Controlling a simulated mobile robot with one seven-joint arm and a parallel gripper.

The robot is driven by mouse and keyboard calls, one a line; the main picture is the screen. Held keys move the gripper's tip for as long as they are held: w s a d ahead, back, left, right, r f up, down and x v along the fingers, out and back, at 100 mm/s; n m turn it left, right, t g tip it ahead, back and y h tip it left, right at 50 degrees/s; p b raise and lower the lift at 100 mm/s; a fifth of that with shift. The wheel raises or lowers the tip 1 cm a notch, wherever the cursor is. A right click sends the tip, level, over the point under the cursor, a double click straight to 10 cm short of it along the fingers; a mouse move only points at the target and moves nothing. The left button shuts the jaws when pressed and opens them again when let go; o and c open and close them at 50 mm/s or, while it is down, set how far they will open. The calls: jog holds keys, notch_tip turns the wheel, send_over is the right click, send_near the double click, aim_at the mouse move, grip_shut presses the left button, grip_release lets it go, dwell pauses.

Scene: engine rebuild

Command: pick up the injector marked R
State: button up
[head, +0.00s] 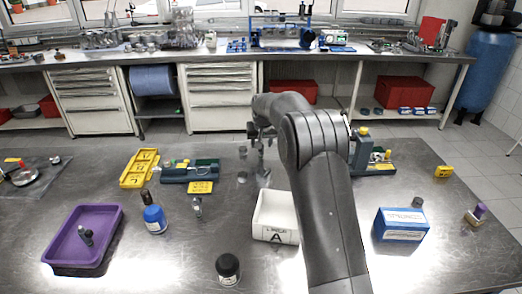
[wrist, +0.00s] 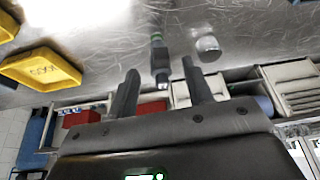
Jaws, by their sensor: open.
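My gripper (wrist: 158,68) is open, its two fingers standing either side of a slim dark injector (wrist: 160,52) with a green band and a pale metal tip. The fingers do not appear to touch it, and I cannot read any R on it. In the head view my arm hides much of my gripper (head: 262,138), which is over the far middle of the table. Another small injector-like part (head: 197,207) stands left of the white bin. A dark one (head: 86,238) is in the purple tray (head: 62,222). Their markings are not legible.
A small metal cylinder (wrist: 208,47) stands close beside the banded injector. The white bin marked A (head: 275,232) is in front of my gripper. A green fixture (head: 190,175) is to the left, a blue box (head: 401,226) to the right.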

jog(key=x, duration=0.2)
jog(key=shift+w+f, duration=0.2)
jog(key=shift+f, duration=0.1)
jog(key=shift+c, duration=0.2)
grip_shut()
jog(key=shift+r, duration=0.1)
